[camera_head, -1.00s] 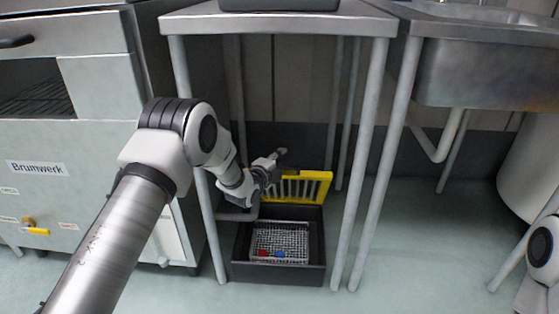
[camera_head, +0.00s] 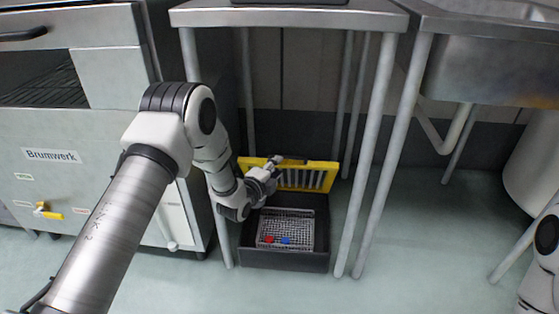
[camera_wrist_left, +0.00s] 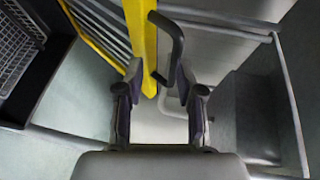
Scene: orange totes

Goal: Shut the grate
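The yellow grate (camera_head: 322,165) stands raised at the back edge of a black box (camera_head: 285,260) under the steel table. Its yellow edge (camera_wrist_left: 142,45) and bars also show in the left wrist view. A dark loop handle (camera_wrist_left: 178,42) sticks out from that edge. My left gripper (camera_head: 276,163) is at the grate's top edge, in front of its middle. In the left wrist view its two fingers (camera_wrist_left: 158,88) are apart, with the edge and handle seen between or just beyond them. Contact cannot be told. My right gripper is out of view.
A wire basket (camera_head: 290,218) with a red item (camera_head: 269,239) and a blue item (camera_head: 285,240) sits in the box. Table legs (camera_head: 366,150) stand on both sides. A cabinet (camera_head: 80,155) is at left, a sink (camera_head: 480,72) at right. Floor in front is clear.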

